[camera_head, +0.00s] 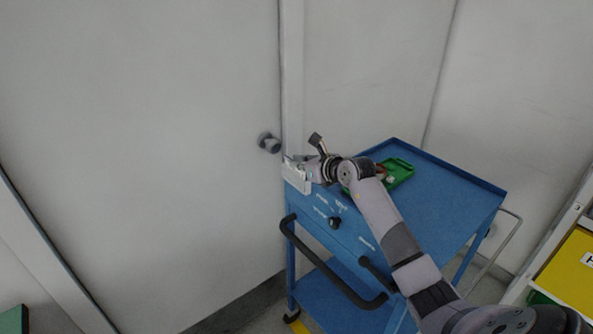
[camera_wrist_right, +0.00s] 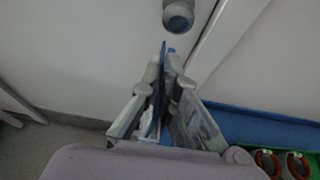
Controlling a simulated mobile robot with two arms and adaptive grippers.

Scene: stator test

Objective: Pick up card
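My right gripper (camera_head: 297,174) is just beyond the far left corner of the blue cart's top, close to the pale door. In the right wrist view its fingers (camera_wrist_right: 165,70) come together at the tips. A thin dark blue piece, seen edge-on, stands between them and looks like the card (camera_wrist_right: 158,95). The fingers appear shut on it. The card's face is hidden, and I cannot make it out in the head view. My left gripper is not in view.
The blue cart (camera_head: 455,185) carries a green tray (camera_head: 403,178); ring-shaped parts (camera_wrist_right: 268,160) lie in it. A round door knob (camera_head: 268,143) sits just left of the gripper, ahead of the fingertips in the wrist view. A yellow bin (camera_head: 575,275) is at right.

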